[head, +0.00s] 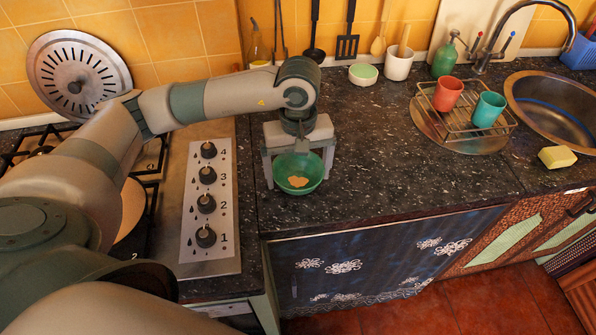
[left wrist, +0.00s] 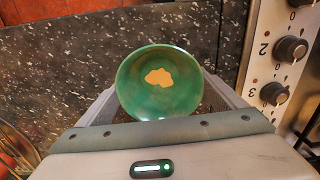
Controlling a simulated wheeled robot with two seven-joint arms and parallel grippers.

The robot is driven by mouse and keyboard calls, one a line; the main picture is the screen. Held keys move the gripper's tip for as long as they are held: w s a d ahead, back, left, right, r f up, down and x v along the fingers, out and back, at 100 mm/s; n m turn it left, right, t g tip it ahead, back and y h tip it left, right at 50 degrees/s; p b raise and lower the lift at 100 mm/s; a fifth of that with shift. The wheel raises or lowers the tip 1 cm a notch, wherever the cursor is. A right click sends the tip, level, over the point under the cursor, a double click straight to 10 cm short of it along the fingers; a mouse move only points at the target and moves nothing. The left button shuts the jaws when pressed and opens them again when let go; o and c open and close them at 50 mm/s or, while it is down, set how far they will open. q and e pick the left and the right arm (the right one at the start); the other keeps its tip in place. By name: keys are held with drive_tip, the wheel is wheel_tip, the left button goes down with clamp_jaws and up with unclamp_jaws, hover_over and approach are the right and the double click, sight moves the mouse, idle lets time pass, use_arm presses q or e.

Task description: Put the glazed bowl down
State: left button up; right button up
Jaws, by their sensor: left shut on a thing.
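The glazed bowl (head: 312,181) is green and round with a tan patch inside its bottom. It is between the fingers of my left gripper (head: 298,171), which is shut on it, over the dark speckled counter (head: 390,165) just right of the stove. In the left wrist view the bowl (left wrist: 185,95) faces the camera, with a finger at each side. The bowl looks about level. I cannot tell whether its base touches the counter. My right gripper is not in view.
The stove knobs (head: 206,204) are close to the left. A white-green dish (head: 363,75) and a white pot (head: 398,65) stand at the back. A rack (head: 468,122) with red and teal cups stands right, before the sink (head: 556,105). The middle counter is clear.

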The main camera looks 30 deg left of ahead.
use_arm(q)
drive_tip(key=shift+a+f+b, duration=0.25)
drive_tip(key=shift+f+b, duration=0.15)
drive_tip(key=shift+b, duration=0.1)
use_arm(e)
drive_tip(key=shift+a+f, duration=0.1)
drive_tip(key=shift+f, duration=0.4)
use_arm(q)
drive_tip(key=shift+s+a+f+b, duration=0.1)
drive_tip(key=shift+a+f+b, duration=0.15)
drive_tip(key=shift+b, duration=0.1)
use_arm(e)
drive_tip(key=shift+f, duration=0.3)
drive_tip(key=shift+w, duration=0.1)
use_arm(q)
drive_tip(key=o, duration=1)
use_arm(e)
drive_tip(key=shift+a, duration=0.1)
use_arm(q)
drive_tip(key=shift+r+p, duration=1.55)
drive_tip(key=shift+r, duration=3.05)
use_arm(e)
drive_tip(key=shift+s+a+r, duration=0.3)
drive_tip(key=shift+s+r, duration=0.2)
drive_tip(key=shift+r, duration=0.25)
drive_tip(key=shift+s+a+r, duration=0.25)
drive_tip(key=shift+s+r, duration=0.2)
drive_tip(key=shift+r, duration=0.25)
